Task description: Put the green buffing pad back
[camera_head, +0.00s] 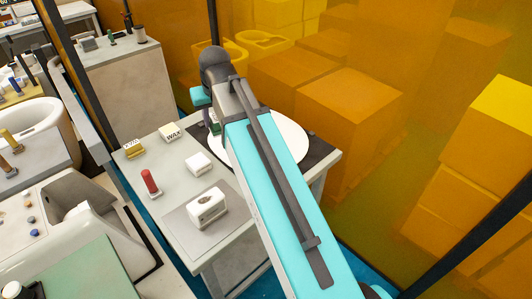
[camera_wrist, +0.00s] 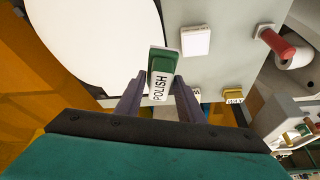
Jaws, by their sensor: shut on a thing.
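The green buffing pad (camera_wrist: 161,60) is a green block with a white side marked POLISH. In the wrist view it sits between the two dark fingers of my gripper (camera_wrist: 159,88), which is shut on it. In the head view a small patch of the green pad (camera_head: 214,127) shows below my gripper, near the far edge of the grey table (camera_head: 176,218). My arm hides most of the gripper there. I cannot tell whether the pad touches the table.
A large white disc (camera_head: 293,143) on a dark mat lies right of the pad, partly behind my arm. A WAX box (camera_head: 172,132), yellow box (camera_head: 134,148), white block (camera_head: 199,163), red cylinder (camera_head: 150,182) and white object on a grey mat (camera_head: 207,206) stand on the table.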

